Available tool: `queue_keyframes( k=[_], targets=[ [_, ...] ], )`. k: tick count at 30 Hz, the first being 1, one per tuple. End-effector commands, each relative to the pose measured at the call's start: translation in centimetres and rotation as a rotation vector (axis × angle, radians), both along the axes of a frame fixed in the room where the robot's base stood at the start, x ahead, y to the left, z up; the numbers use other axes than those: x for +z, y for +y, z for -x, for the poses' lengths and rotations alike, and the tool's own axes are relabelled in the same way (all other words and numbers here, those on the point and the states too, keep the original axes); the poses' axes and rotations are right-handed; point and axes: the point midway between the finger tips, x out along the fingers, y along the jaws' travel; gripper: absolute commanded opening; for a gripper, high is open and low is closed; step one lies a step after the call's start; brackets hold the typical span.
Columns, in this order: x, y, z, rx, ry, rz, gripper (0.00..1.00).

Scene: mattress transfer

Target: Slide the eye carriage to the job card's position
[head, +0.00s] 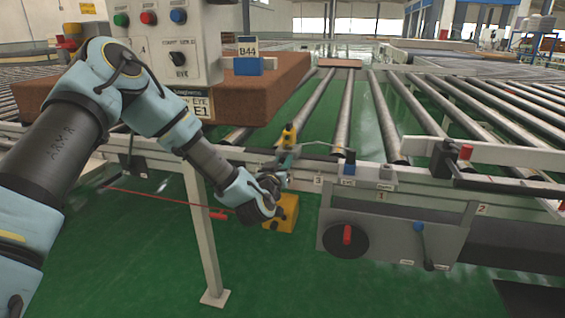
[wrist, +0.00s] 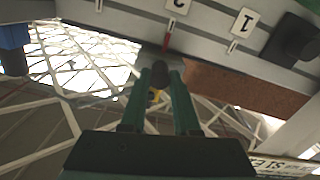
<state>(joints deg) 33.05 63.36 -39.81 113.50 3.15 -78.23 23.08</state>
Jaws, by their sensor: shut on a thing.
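My gripper (head: 284,161) points upward beside the conveyor's front rail, with its green fingers shut on a dark knob (wrist: 160,74) in the wrist view. In the head view, a yellow and black piece (head: 288,134), which looks like the eye carriage, stands just above my fingertips at the rail. A little yellow (wrist: 154,97) shows between the fingers in the wrist view. A label ending in "EYE E1" (head: 194,106) hangs under the control box; its upper line is partly hidden by my arm. A card reading "B44" (head: 248,51) stands in a blue holder.
A number plate "3" (head: 318,180) is right of my gripper. A crank panel (head: 385,235) has red and blue handles. A yellow box (head: 283,213) is behind my wrist. A brown mattress (head: 285,90) lies behind the control box (head: 160,42). Rollers at right are bare.

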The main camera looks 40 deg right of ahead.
Motion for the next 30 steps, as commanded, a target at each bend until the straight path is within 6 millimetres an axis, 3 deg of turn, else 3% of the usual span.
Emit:
queue_keyframes(
  k=[11, 21, 25, 30],
  targets=[
    [0.0, 0.3, -0.5, 0.001, -0.001, 0.000, 0.00],
    [-0.1, 4.4, -7.0, 0.005, -0.003, 0.002, 0.00],
    [0.0, 5.3, -8.3, 0.003, -0.001, 0.001, 0.00],
    [0.0, 5.5, -8.5, 0.000, -0.001, 0.001, 0.00]
  ],
)
